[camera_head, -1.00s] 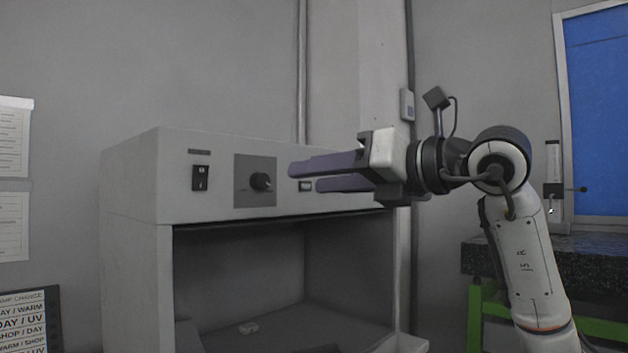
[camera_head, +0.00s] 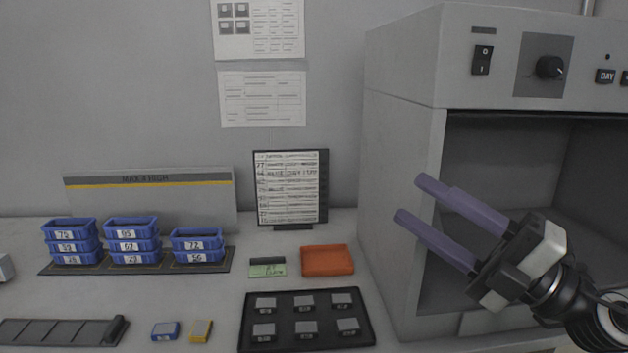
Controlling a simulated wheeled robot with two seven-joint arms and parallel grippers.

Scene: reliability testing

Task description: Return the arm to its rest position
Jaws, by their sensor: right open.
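My right gripper (camera_head: 418,200) comes in from the lower right, its two long purple fingers apart and pointing up and left. Nothing is between the fingers. It is in front of the left part of the grey light cabinet (camera_head: 400,130) and covers part of its open front. My left gripper is not in view.
The cabinet has a rocker switch (camera_head: 482,60) and a knob (camera_head: 549,68). On the bench left of it are a black tray (camera_head: 310,330) with several small blocks, an orange tray (camera_head: 327,261), stacked blue bins (camera_head: 133,241), a sign stand (camera_head: 290,188) and a dark slotted strip (camera_head: 60,332).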

